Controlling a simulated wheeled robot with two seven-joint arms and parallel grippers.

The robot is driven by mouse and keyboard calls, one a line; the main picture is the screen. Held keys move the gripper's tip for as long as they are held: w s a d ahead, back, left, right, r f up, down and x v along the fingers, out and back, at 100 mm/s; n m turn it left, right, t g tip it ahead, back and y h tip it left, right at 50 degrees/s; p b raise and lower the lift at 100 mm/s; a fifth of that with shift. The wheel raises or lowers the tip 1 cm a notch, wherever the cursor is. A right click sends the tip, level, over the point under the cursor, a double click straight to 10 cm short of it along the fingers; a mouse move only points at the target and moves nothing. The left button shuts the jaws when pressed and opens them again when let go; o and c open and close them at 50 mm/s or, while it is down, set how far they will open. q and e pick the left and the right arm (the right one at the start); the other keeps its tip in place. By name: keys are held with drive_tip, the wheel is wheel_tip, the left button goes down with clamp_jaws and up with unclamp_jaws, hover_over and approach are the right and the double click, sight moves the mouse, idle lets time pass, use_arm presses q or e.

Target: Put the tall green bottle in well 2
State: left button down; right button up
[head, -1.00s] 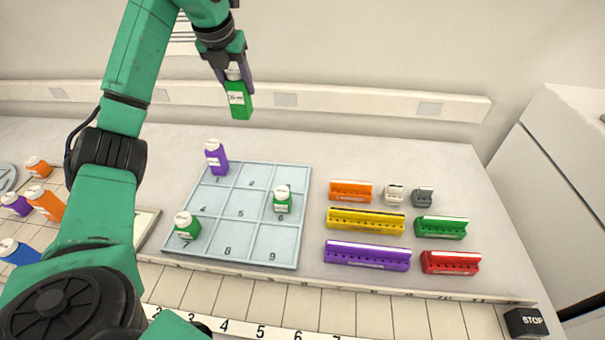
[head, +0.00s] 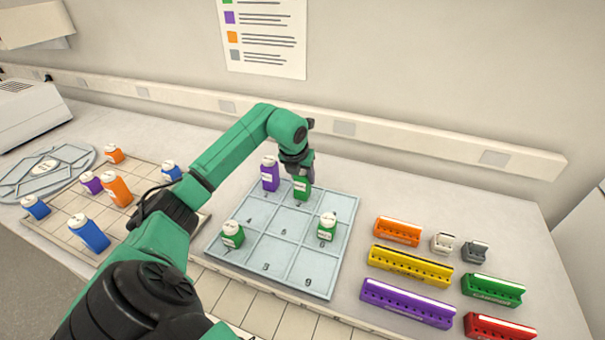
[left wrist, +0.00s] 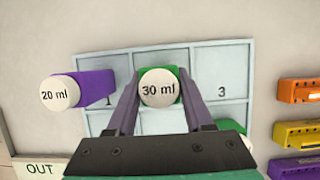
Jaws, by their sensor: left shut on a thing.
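The tall green bottle (head: 301,189) is held upright in my left gripper (head: 298,168) over well 2, in the back row of the pale blue tray (head: 284,221). In the left wrist view its white "30 ml" cap (left wrist: 159,88) sits between the two shut fingers, with the marks 1 and 3 visible on either side. I cannot tell whether its base touches the well floor. A purple bottle (head: 270,174) with a "20 ml" cap stands in well 1. My right gripper is not in view.
Shorter green bottles stand in well 6 (head: 327,227) and at the tray's left front (head: 232,235). Coloured racks, including a yellow rack (head: 410,265), stand to the right. A tiled mat (head: 140,180) with orange, blue and purple bottles lies to the left. Well 3 is empty.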

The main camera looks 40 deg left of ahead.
use_arm(q)
drive_tip(key=shift+d, duration=0.1)
drive_tip(key=c, duration=0.7)
unclamp_jaws()
drive_tip(key=shift+f, duration=0.2)
drive_tip(key=o, duration=0.4)
drive_tip(key=shift+r, duration=0.1)
drive_tip(key=shift+r, duration=0.15)
drive_tip(key=shift+s+r, duration=0.1)
drive_tip(key=shift+r, duration=0.25)
drive_tip(key=b+v, duration=0.2)
drive_tip(key=v, duration=0.9)
drive_tip(key=shift+d+r, duration=0.1)
drive_tip(key=shift+r, duration=0.05)
